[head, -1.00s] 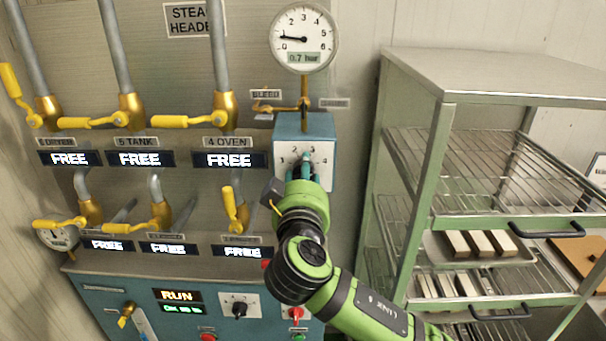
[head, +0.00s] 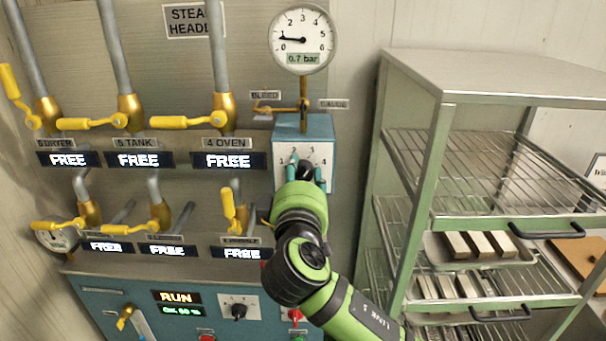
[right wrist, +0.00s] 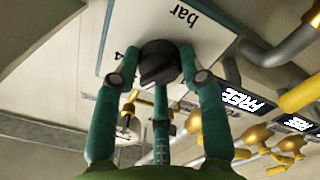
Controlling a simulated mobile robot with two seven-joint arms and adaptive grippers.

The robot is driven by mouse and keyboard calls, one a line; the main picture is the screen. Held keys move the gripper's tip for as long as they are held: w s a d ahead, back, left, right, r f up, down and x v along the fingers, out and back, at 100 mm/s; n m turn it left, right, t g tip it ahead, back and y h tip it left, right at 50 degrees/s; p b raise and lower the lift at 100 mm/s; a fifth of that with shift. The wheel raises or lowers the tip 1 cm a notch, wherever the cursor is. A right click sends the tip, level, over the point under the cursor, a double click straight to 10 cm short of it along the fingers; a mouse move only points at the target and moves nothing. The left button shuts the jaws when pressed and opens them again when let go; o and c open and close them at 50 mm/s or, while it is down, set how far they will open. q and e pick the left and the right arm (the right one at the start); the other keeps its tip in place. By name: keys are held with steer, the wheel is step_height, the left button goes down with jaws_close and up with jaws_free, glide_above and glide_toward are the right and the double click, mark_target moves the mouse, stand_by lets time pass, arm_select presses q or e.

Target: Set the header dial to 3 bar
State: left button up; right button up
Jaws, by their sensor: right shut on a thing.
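The header dial is a dark knob (head: 305,168) on a white scale plate (head: 325,155) with numbers, on the front of a blue box (head: 304,126). In the right wrist view the black knob (right wrist: 158,62) sits between teal fingers, beside printed "bar" and a "4". My right gripper (head: 306,173) is shut on the knob, its fingers on either side. The gripper hides the lower part of the plate, and I cannot tell which number the knob points at. The round gauge (head: 303,40) above reads 0.7 bar. My left gripper is not in view.
Yellow-handled valves (head: 222,117) and "FREE" displays (head: 228,160) fill the panel to the left. A small yellow bleed handle (head: 275,109) is just above the box. A green rack (head: 440,150) with wire shelves stands to the right. A control panel (head: 239,307) lies below.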

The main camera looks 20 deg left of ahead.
steer(key=shift+s+a+r+n, duration=0.15)
steer(key=shift+r+n, duration=0.1)
steer(key=shift+n, duration=0.55)
steer(key=o, duration=1)
steer(key=shift+f, duration=0.1)
steer(key=shift+o, duration=0.6)
steer(key=shift+a+f, duration=0.1)
steer(key=shift+a, duration=0.05)
steer(key=shift+s+d+f, duration=0.1)
steer(key=shift+s+d, duration=0.15)
steer(key=shift+s, duration=0.1)
steer(key=v, duration=1.1)
